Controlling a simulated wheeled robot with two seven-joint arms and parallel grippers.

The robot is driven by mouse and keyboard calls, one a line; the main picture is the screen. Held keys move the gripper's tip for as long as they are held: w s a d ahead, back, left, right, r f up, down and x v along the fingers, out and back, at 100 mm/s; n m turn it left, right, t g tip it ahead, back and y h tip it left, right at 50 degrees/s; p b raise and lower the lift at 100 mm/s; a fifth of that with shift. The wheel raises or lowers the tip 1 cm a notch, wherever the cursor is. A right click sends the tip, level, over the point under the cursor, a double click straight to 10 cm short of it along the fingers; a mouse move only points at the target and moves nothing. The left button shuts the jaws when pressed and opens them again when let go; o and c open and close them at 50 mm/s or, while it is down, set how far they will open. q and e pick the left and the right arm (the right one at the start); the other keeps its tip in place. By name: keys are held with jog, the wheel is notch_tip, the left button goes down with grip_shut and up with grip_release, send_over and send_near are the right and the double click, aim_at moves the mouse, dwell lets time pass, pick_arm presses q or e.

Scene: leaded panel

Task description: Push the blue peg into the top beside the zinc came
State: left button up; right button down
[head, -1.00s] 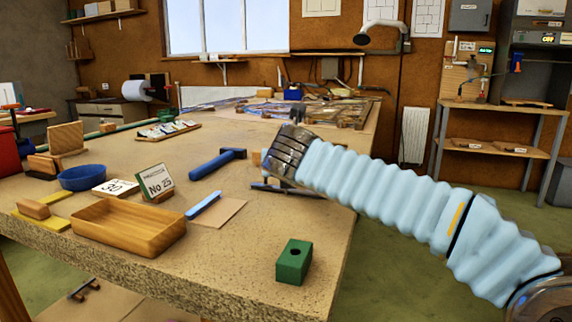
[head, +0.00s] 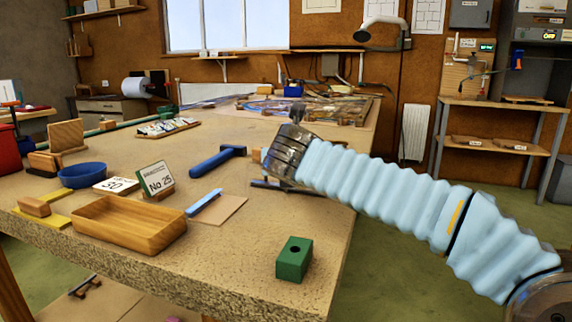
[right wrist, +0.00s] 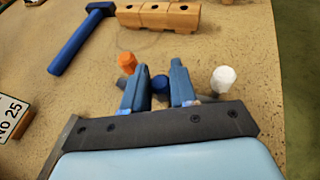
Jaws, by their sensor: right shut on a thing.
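In the right wrist view, my right gripper (right wrist: 160,76) has its two blue fingers on either side of the blue peg (right wrist: 160,84) and is shut on it. The peg's round top shows between the fingers; its lower end is hidden. In the head view, my right arm reaches in from the right over the table, and the wrist hides the peg. A panel with curved pieces (head: 325,108) lies at the far end of the table. I cannot pick out the zinc came on it. My left gripper is not in view.
An orange peg (right wrist: 127,61) and a white peg (right wrist: 222,78) stand close on either side of the fingers. A wooden block with holes (right wrist: 157,16) and a blue-handled hammer (right wrist: 78,43) lie beyond. A green block (head: 294,260) stands by the table's edge, near a wooden tray (head: 128,238).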

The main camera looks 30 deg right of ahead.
jog(key=shift+f+b, duration=0.3)
jog(key=shift+f, duration=0.3)
jog(key=c, duration=0.8)
grip_release()
jog(key=v, duration=1.4)
jog(key=shift+f, duration=0.1)
